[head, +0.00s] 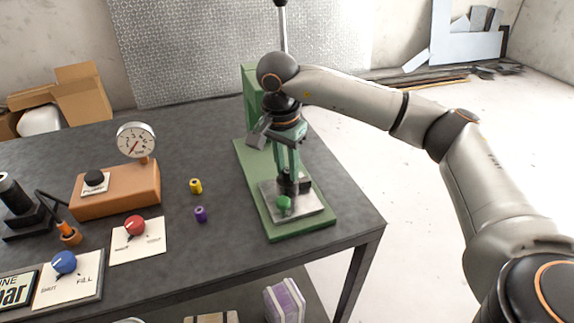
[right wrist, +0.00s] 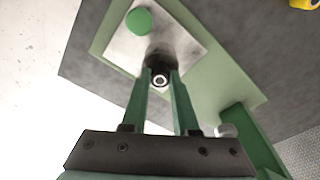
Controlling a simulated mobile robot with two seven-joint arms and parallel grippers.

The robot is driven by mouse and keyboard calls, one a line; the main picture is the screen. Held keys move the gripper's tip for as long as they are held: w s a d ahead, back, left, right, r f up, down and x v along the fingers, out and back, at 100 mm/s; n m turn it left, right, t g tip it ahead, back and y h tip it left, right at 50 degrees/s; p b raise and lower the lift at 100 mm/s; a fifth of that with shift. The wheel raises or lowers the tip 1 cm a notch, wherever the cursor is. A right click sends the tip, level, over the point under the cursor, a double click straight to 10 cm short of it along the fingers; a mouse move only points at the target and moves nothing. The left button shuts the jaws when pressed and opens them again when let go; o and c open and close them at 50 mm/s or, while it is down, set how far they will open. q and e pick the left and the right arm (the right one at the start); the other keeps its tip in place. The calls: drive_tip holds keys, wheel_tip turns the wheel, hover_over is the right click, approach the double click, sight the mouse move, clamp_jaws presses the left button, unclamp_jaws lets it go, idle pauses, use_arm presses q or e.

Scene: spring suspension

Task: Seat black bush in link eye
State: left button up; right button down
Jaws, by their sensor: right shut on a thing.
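My right gripper (head: 287,178) points down over the metal plate (head: 312,205) of the green press. It is shut on the black bush, which shows in the right wrist view (right wrist: 159,78) as a dark ring with a pale centre between the fingertips. In the head view the fingers mostly hide the bush. A dark upright part (head: 304,186) stands on the plate beside the fingers. I cannot make out the link eye clearly or tell whether the bush touches it. My left gripper is not in view.
A green knob (head: 284,204) sits at the plate's front. The press base (head: 255,190) stands near the table's right edge. A yellow bush (head: 195,186) and a purple bush (head: 200,214) stand left of it. An orange gauge block (head: 115,190) is further left.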

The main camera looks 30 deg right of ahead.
sight(283, 184)
drive_tip(key=shift+f, duration=0.15)
drive_tip(key=shift+f+b, duration=0.45)
drive_tip(key=shift+f, duration=0.05)
drive_tip(key=shift+s, duration=0.1)
drive_tip(key=c, duration=1)
unclamp_jaws()
drive_tip(key=shift+c, duration=0.2)
drive_tip(key=o, duration=0.4)
drive_tip(key=shift+a+f, duration=0.1)
drive_tip(key=shift+f, duration=0.05)
drive_tip(key=shift+c, duration=0.2)
drive_tip(key=shift+s, duration=0.1)
drive_tip(key=shift+r+p, duration=0.35)
drive_tip(key=shift+r, duration=0.1)
wheel_tip(283, 184, up, 13)
drive_tip(key=a+p, duration=0.1)
drive_tip(key=shift+f, duration=0.2)
